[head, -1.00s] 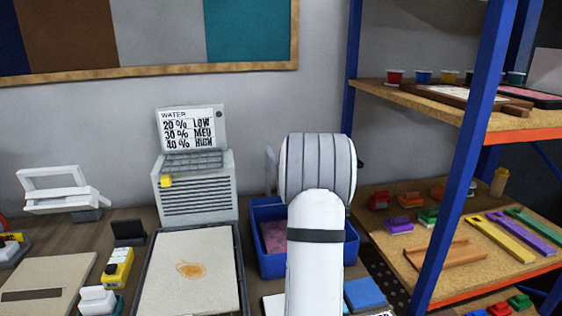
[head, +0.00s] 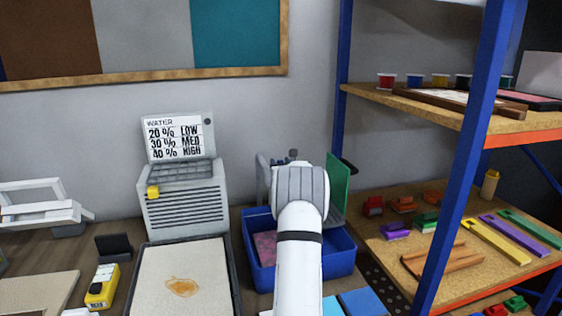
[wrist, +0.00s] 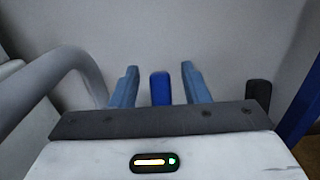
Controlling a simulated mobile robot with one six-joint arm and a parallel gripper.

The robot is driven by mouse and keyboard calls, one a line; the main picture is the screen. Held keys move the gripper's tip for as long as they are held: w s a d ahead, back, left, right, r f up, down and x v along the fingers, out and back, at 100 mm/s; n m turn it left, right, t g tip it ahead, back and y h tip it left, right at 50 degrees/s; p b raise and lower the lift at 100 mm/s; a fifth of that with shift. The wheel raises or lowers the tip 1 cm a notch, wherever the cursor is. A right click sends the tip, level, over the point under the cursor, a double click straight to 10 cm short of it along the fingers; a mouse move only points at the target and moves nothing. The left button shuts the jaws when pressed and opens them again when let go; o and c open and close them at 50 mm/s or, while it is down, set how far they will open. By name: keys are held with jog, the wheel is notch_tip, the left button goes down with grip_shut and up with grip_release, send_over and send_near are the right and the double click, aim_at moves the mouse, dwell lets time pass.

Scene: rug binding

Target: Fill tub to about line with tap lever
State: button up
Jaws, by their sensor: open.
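The blue tub (head: 341,263) stands on the bench in the head view, partly hidden behind my arm. Something pinkish lies inside it; I cannot make out a fill line or a water level. In the wrist view a grey curved pipe (wrist: 62,78), which looks like the tap's spout, is at the left. A short blue piece, likely the tap lever (wrist: 160,90), stands between the two fingers of my gripper (wrist: 160,70). The gripper is open, with a gap on each side of the piece. In the head view my wrist hides the fingers.
A sign marked WATER (head: 178,136) stands on a grey slatted box (head: 185,208) at the left. A tray (head: 183,280) with a stained pale sheet lies in front of it. A blue-posted shelf (head: 478,150) rises close on the right. A dark knob (wrist: 258,93) is beside the fingers.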

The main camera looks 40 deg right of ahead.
jog(key=shift+w+d, duration=0.1)
jog(key=shift+w, duration=0.15)
grip_shut()
dwell(0.3)
